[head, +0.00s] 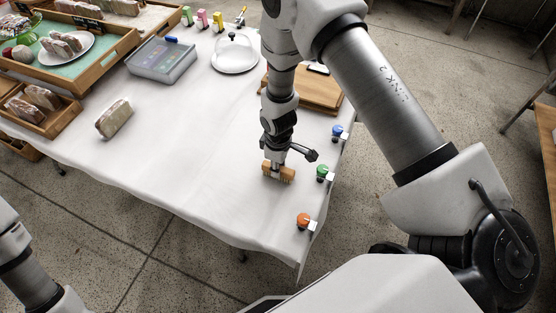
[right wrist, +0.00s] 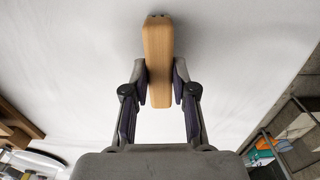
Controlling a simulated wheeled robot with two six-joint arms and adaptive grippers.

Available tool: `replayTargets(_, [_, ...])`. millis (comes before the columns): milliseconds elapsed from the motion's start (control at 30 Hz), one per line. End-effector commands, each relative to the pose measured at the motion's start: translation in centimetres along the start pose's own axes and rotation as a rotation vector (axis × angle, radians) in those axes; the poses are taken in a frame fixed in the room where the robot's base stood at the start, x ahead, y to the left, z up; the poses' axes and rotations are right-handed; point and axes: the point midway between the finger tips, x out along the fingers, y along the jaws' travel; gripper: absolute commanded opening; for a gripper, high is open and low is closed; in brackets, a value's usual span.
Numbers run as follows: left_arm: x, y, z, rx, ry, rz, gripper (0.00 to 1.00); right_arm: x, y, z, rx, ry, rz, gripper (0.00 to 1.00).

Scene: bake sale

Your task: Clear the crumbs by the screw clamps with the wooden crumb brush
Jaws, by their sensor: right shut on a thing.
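The wooden crumb brush (head: 278,174) is at the right side of the white-covered table, low over the cloth. I cannot tell whether its bristles touch the cloth. My right gripper (head: 277,164) points down and is shut on it. In the right wrist view, the pale wooden brush (right wrist: 157,50) sits between both fingers of the right gripper (right wrist: 160,85). Three screw clamps line the table's right edge: blue (head: 338,131), green (head: 322,172) and orange (head: 304,220). The green one is just right of the brush. I can make out no crumbs. My left gripper is out of view.
A wooden board (head: 312,92) lies behind the brush. Wooden trays (head: 98,62) fill the back left. The cloth's front middle (head: 190,165) is clear.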

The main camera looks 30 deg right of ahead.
Motion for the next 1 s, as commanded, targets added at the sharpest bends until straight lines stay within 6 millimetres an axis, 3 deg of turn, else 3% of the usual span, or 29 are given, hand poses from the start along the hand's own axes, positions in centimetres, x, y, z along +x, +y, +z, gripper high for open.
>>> replayTargets(100, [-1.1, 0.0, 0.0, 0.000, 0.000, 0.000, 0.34, -1.0, 0.0, 0.0, 0.003, -0.001, 0.000, 0.00])
replayTargets(200, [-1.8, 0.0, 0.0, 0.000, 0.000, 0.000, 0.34, -3.3, 0.0, 0.1, 0.003, 0.000, -0.001, 0.00])
replayTargets(700, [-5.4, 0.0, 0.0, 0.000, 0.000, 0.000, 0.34, -7.6, 0.2, 0.1, 0.010, 0.000, -0.001, 0.00])
replayTargets(1000, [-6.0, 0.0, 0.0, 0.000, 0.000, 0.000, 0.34, -8.4, 0.2, 0.1, 0.011, 0.000, -0.001, 0.00])
